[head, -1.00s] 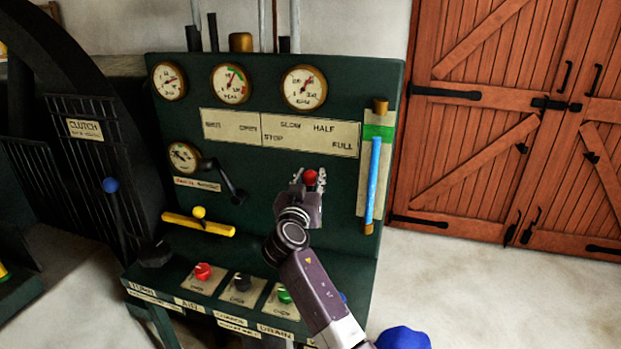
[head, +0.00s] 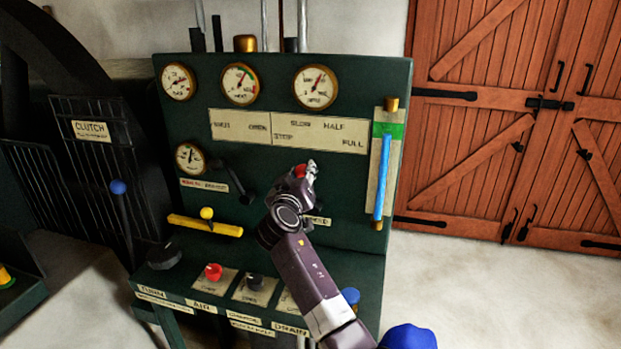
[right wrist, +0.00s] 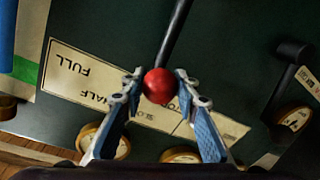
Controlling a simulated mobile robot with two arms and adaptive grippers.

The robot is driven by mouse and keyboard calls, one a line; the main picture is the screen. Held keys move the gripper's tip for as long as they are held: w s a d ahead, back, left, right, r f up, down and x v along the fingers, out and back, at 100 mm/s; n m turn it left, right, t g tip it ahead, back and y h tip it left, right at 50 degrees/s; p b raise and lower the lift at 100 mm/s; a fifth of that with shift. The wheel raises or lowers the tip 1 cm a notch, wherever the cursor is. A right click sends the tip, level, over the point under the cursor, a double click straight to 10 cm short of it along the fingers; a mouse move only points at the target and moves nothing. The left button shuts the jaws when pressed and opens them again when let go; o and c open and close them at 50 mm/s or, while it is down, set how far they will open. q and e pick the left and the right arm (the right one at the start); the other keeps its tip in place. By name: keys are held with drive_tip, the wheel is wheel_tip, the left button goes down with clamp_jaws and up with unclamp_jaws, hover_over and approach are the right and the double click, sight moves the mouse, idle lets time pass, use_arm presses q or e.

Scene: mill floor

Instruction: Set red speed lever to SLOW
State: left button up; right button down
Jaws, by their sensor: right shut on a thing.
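The red ball knob of the speed lever (right wrist: 159,86) is between the two fingers of my right gripper (right wrist: 160,88), which is shut on it. Its dark rod runs up from the ball in the right wrist view. In the head view my right gripper (head: 305,172) is in front of the green panel, hiding most of the knob and rod. The cream label plate (head: 320,147) with SLOW, HALF, STOP and FULL is just above the gripper. In the wrist view this plate (right wrist: 60,75) appears upside down behind the knob. My left gripper is out of view.
A black-handled lever (head: 246,196) is left of my gripper. A yellow bar (head: 205,227) with a yellow knob is farther left. Red (head: 213,271) and black (head: 255,282) knobs are on the ledge below. A blue gauge tube (head: 382,178) is at right.

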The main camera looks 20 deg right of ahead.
drive_tip(key=shift+w+a+f+n, duration=0.25)
drive_tip(key=shift+a+n, duration=0.05)
drive_tip(key=shift+a, duration=0.15)
drive_tip(key=shift+w+a, duration=0.1)
drive_tip(key=shift+a, duration=0.05)
drive_tip(key=c, duration=1.5)
unclamp_jaws()
drive_tip(key=shift+r, duration=0.1)
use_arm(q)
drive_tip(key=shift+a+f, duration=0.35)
use_arm(e)
drive_tip(key=shift+o, duration=0.2)
drive_tip(key=shift+s+a, duration=0.25)
drive_tip(key=shift+s, duration=0.35)
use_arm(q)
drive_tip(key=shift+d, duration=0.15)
use_arm(e)
drive_tip(key=shift+v, duration=3.15)
